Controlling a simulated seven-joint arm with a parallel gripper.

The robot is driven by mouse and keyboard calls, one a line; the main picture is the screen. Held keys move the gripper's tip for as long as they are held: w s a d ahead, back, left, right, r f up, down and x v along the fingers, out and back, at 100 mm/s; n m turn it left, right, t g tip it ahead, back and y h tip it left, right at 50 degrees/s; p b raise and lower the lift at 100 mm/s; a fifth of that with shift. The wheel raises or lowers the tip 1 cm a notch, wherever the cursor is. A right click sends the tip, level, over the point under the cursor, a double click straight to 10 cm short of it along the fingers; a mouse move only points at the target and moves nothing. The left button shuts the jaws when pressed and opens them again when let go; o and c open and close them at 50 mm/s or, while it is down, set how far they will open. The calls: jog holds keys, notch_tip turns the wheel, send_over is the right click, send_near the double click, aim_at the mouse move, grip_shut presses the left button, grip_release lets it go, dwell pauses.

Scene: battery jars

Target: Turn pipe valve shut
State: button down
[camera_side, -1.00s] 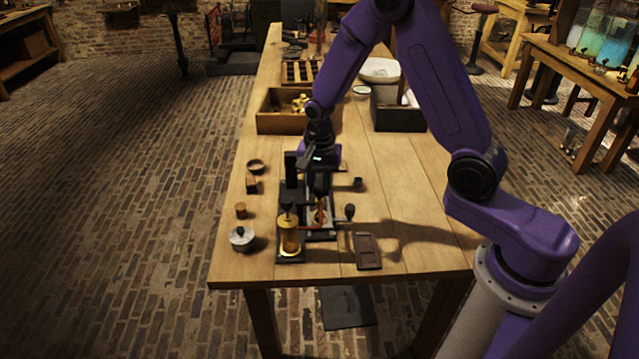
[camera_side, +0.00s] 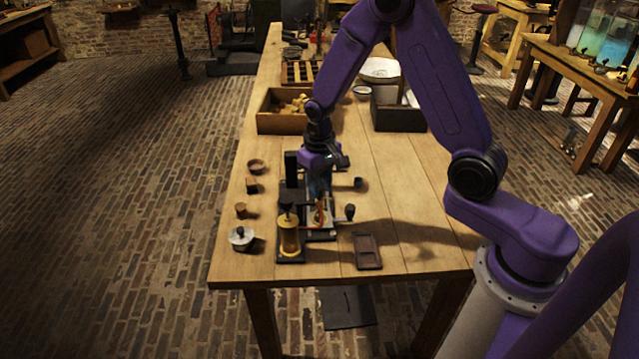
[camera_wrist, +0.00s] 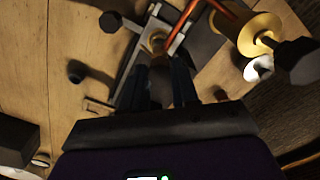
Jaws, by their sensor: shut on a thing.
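The apparatus is on the wooden table, with a brass cylinder (camera_side: 289,236) on a dark base and a thin copper pipe (camera_side: 320,212) beside it. In the wrist view the copper pipe (camera_wrist: 189,17) runs beside the brass cylinder (camera_wrist: 243,28), and a round brass fitting (camera_wrist: 157,40) lies just beyond my fingertips. My gripper (camera_wrist: 160,70) points down over the apparatus, and in the side view it (camera_side: 320,192) is low behind the brass cylinder. Its fingers are shut on the pipe valve, whose gripped part is dark and mostly hidden between them.
Dark knobs (camera_side: 350,211) stick out right of the apparatus. A brown tray (camera_side: 367,251) lies front right, and a silver-lidded pot (camera_side: 241,238) stands front left. A wooden box (camera_side: 282,122) and a dark box (camera_side: 399,115) stand behind. The table's right side is mostly clear.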

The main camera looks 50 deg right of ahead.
jog(key=shift+n, duration=1.6)
jog(key=c, duration=0.8)
grip_release()
jog(key=shift+c, duration=0.2)
jog(key=shift+r, duration=0.1)
notch_tip(320, 180, up, 17)
jog(key=shift+r, duration=0.15)
